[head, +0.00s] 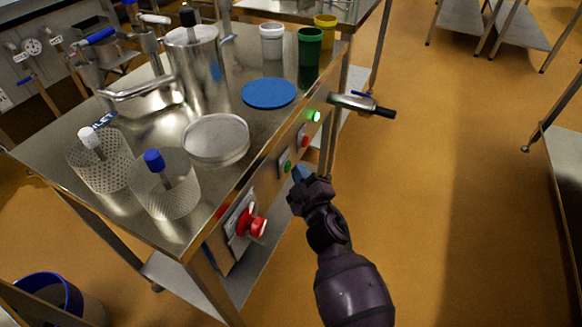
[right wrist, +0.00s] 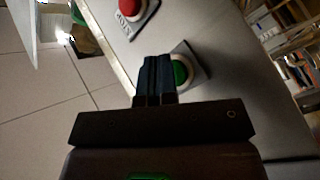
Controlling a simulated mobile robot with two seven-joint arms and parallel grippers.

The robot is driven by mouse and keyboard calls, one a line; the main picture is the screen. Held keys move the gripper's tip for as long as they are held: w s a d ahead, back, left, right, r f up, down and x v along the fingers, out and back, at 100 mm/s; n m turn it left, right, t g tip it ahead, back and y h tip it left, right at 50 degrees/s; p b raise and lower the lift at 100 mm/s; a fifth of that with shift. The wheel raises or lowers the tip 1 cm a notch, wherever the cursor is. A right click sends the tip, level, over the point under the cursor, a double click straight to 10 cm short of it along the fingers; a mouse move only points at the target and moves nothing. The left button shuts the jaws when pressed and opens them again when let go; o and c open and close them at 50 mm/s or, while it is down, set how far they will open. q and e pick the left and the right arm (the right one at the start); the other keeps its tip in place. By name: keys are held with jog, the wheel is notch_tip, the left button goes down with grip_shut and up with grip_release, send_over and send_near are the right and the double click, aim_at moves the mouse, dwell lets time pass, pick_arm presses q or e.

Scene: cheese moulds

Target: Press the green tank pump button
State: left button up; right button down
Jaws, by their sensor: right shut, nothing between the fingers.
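A green button (head: 287,166) sits on a small plate on the front side of the steel table, and its label cannot be read. It also shows in the right wrist view (right wrist: 181,72), just right of my fingertips. My right gripper (head: 299,174) is shut and empty, close in front of this button. In the right wrist view its dark fingers (right wrist: 156,60) partly overlap the button's plate. Whether they touch the button I cannot tell. A lit green light or button (head: 315,116) is farther along the same side. My left gripper is not in view.
A red button (head: 305,141) lies between the two green ones. A large red knob (head: 251,225) sticks out near the table's near corner. A valve handle (head: 362,104) juts out beyond. Moulds (head: 168,190), a blue disc (head: 269,93) and pots stand on the tabletop (head: 245,140).

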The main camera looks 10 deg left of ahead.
jog(key=shift+r, duration=0.1)
dwell(0.5)
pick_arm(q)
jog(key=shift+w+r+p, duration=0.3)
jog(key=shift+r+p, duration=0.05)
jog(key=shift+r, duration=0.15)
pick_arm(e)
jog(key=shift+s+d, duration=0.3)
jog(key=shift+d, duration=0.45)
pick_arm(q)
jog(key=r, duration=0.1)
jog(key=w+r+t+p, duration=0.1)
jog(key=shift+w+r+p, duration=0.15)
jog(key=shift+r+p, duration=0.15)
pick_arm(e)
jog(key=d, duration=0.1)
jog(key=s+d, duration=0.1)
jog(key=d, duration=0.2)
jog(key=shift+s+d, duration=0.3)
jog(key=shift+d, duration=0.1)
